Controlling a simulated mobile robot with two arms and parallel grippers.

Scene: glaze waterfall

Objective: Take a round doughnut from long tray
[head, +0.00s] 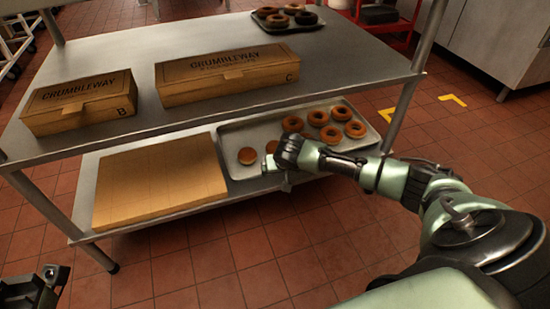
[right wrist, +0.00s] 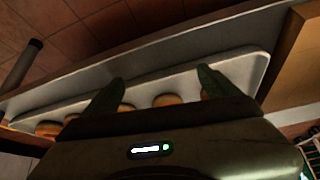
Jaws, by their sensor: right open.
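The long tray (head: 262,130) lies on the lower shelf, under the edge of the upper top. Several ring doughnuts (head: 355,129) sit at its right, and round doughnuts without a visible hole (head: 246,156) sit at its left. My right gripper (head: 270,160) is at the tray's front edge, near the round ones, partly hiding the tray. In the right wrist view my right gripper (right wrist: 160,88) has its fingers spread and nothing held between them. Doughnuts (right wrist: 167,99) and the tray (right wrist: 235,70) show beyond the fingers. My left gripper (head: 35,290) is partly seen at the lower left.
On the upper top stand a box marked B (head: 80,103) and a longer box marked C (head: 225,75). A small tray (head: 288,28) with dark doughnuts is at the back. A flat tan block (head: 160,185) fills the lower shelf's left. A metal table leg (head: 403,110) stands right of the long tray.

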